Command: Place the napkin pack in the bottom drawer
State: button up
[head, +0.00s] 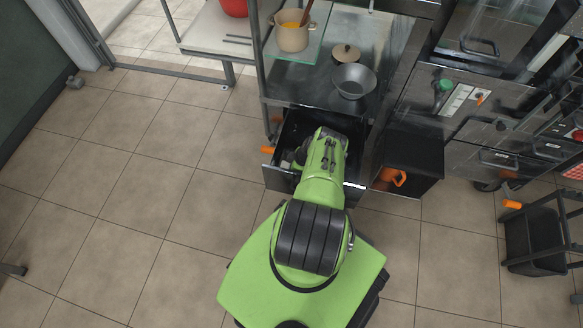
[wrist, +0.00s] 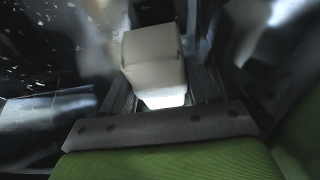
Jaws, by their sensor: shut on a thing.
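The napkin pack (wrist: 153,55) is a pale, off-white block in the wrist view. My gripper (wrist: 158,85) is shut on it, with dark finger parts on both sides. In the head view an open dark drawer (head: 294,128) sticks out below the steel counter. My green arm reaches down over this drawer, and its end is at or inside it. My arm hides the gripper, the pack and much of the drawer's inside in the head view. I cannot tell whether the pack touches the drawer floor.
The steel counter above holds a pot (head: 291,38), a dark bowl (head: 354,81) and a lidded round item (head: 346,53). A dark open compartment with an orange object (head: 393,176) is to the right. A black cart (head: 535,240) stands at far right.

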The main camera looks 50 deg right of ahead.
jog(key=shift+f, duration=0.35)
jog(key=o, duration=0.9)
jog(key=shift+r, duration=0.5)
jog(key=p+v, duration=0.6)
jog(key=v, duration=0.6)
jog(key=shift+r, duration=0.15)
